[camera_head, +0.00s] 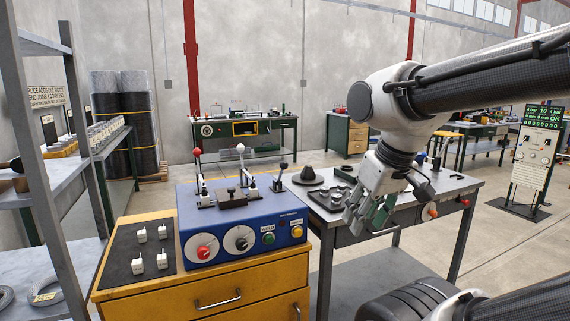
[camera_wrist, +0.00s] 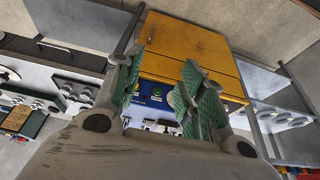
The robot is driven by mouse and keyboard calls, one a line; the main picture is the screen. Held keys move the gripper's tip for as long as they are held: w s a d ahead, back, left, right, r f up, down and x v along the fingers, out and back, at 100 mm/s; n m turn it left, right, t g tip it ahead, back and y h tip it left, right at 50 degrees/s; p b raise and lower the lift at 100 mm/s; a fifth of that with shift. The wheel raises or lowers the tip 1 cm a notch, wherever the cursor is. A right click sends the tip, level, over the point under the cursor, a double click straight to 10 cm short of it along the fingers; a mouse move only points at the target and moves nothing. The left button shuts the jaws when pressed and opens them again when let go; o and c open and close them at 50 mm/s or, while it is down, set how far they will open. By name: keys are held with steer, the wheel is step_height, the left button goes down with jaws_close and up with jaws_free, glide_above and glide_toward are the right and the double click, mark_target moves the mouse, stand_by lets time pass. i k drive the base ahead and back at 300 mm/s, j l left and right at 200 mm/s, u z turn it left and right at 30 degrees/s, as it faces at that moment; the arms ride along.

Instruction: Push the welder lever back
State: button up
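The blue welder box (camera_head: 222,214) sits on the yellow cabinet. From its top rise a lever with a red ball (camera_head: 197,153), a lever with a white ball (camera_head: 240,149) and a shorter black lever (camera_head: 283,167) at the right end. I cannot tell which is the welder lever. My gripper (camera_head: 367,221) hangs to the right of the box, over the grey bench, apart from all the levers. In the wrist view my gripper (camera_wrist: 163,84) has its green-padded fingers spread with nothing between them. The box's blue front (camera_wrist: 153,95) shows partly between the fingers; the levers are unclear there.
The yellow cabinet (camera_head: 218,298) carries a dark mat (camera_head: 141,251) with several small white pieces. A metal shelf post (camera_head: 38,160) stands at the left. Open floor lies behind the cabinet.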

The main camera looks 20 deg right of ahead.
mark_target(284, 165)
steer(key=i+j, duration=0.1)
steer(key=i, duration=0.9)
steer(key=j+z, duration=0.05)
